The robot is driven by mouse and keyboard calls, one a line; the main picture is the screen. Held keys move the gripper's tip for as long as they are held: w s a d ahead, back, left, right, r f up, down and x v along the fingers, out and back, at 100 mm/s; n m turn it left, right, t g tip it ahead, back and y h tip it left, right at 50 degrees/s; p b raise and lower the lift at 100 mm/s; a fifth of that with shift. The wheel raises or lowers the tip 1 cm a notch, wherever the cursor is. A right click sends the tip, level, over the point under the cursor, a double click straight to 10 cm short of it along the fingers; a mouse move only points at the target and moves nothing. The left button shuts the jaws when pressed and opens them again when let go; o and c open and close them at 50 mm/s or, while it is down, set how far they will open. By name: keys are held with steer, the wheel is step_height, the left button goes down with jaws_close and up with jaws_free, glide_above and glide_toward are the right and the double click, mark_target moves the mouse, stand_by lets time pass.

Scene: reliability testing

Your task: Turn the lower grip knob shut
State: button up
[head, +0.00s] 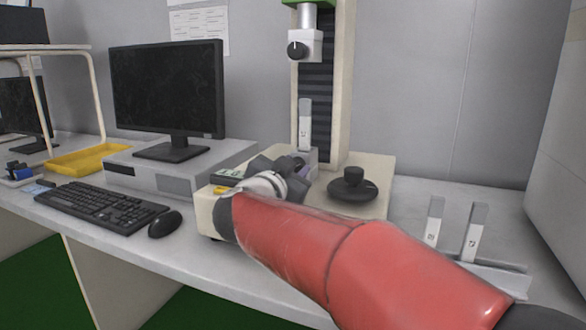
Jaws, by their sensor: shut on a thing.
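The testing machine's cream base (376,165) stands on the bench with a column behind it. The lower grip (311,158) is a grey block low in front of the column, and a flat grey strip (305,118) stands upright in it. My gripper (298,163) is at the lower grip's front left side, shut on the lower grip knob. The fingers and wrist hide the knob, so its turn angle cannot be seen. The upper grip (306,46) hangs well above, with its black knob (297,50) facing front; the strip's top is clear of it.
A black round part (352,188) sits on the base, right of my gripper. Two more strips (435,221) (475,233) stand in a holder at the right. A monitor (167,90), keyboard (100,208) and mouse (165,224) are at the left. My red arm crosses the bench front.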

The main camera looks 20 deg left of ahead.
steer(key=shift+m, duration=0.3)
steer(key=o, duration=1)
steer(key=shift+c, duration=0.2)
steer(key=s, duration=0.8)
steer(key=shift+a, duration=0.3)
steer(key=shift+w, duration=0.1)
